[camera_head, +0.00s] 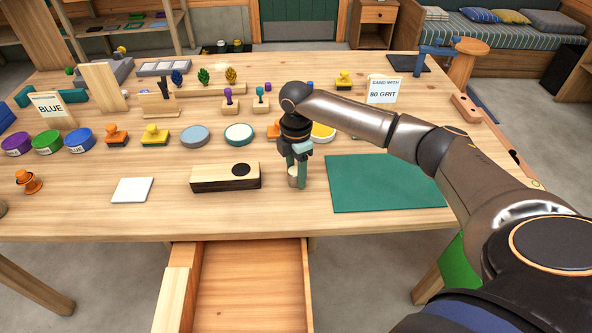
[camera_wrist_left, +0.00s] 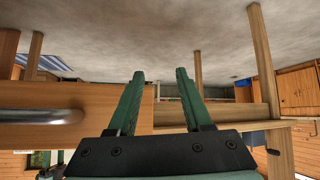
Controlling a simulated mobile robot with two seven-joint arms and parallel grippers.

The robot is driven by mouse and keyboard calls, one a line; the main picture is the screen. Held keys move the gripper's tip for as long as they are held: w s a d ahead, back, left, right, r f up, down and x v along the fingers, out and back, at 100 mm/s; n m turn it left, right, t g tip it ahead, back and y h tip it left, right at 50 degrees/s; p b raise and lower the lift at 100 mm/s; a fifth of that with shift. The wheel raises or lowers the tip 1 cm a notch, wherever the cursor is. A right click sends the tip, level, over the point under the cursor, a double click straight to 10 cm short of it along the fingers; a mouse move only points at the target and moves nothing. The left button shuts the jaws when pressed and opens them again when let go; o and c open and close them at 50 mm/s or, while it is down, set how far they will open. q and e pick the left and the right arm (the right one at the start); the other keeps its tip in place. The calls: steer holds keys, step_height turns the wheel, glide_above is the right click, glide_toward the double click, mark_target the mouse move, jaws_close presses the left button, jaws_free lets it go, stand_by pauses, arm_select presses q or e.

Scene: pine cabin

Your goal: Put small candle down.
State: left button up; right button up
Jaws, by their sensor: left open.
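The small candle (camera_head: 293,181), a short cream cylinder, is at the front middle of the table (camera_head: 90,222), between the wooden block with a dark round recess and the green mat. My right gripper (camera_head: 297,182) points down with its green fingers around the candle and appears shut on it. The candle's base is at or just above the tabletop; I cannot tell if it touches. My left gripper (camera_wrist_left: 160,76) is open and empty in the left wrist view, near a wooden drawer front with a metal handle (camera_wrist_left: 42,116). It is not in the head view.
The wooden block (camera_head: 225,178) stands left of the candle, and the green mat (camera_head: 385,184) lies to its right. A white tile (camera_head: 132,190) lies further left. Stamps and round tins fill the row behind. An open drawer (camera_head: 250,285) juts out below the front edge.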

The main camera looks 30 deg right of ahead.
mark_target(296, 170)
steer(key=o, duration=0.3)
steer(key=shift+o, duration=0.2)
step_height(296, 170, up, 12)
steer(key=shift+r+p, duration=0.15)
steer(key=shift+p, duration=0.3)
